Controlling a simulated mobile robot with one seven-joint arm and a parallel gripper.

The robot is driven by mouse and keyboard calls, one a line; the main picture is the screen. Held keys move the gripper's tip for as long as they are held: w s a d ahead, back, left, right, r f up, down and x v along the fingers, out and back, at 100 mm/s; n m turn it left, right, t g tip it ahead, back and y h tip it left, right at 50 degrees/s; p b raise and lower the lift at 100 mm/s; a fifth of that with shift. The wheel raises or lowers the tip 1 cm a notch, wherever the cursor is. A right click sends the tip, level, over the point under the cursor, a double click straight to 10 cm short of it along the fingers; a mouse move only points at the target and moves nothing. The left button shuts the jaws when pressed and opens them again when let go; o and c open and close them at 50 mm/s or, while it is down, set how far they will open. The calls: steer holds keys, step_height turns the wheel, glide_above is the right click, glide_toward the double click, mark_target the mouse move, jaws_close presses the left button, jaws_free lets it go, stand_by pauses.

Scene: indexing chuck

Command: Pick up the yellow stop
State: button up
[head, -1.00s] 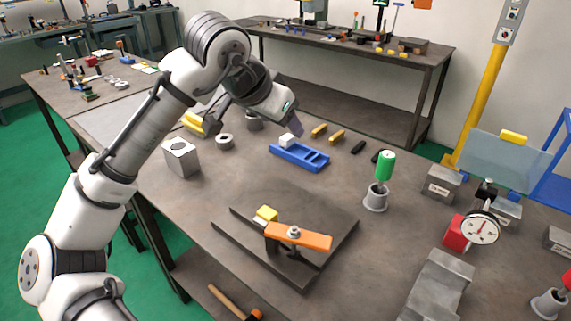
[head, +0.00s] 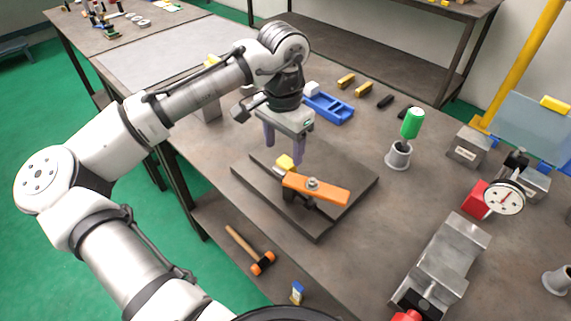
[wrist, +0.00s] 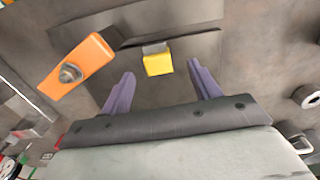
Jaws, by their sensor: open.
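The yellow stop (head: 285,162) is a small yellow block on the dark fixture plate (head: 335,222), beside the orange clamp bar (head: 316,189). In the wrist view the yellow stop (wrist: 158,64) shows ahead of the fingers and between their lines, with a grey metal piece behind it. My gripper (head: 283,155) is above the plate near the stop, fingers pointing down. In the wrist view my gripper (wrist: 157,75) has its two purple fingers wide apart with nothing between them. The orange clamp bar (wrist: 77,66) lies to the left there, with a nut on it.
A blue tray (head: 330,108) stands behind the plate. A green-handled tool (head: 411,123) stands in a grey holder at the right. A grey vise (head: 447,262) and a dial gauge (head: 503,197) are further right. A hammer (head: 250,250) lies on the lower shelf.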

mark_target(285, 162)
steer(key=f, duration=0.2)
steer(key=f+p, duration=0.1)
steer(key=f, duration=0.2)
steer(key=shift+d, duration=0.2)
steer(key=shift+r, duration=0.1)
steer(key=c, duration=1.3)
steer(key=shift+r, duration=0.1)
steer(key=shift+c, duration=0.2)
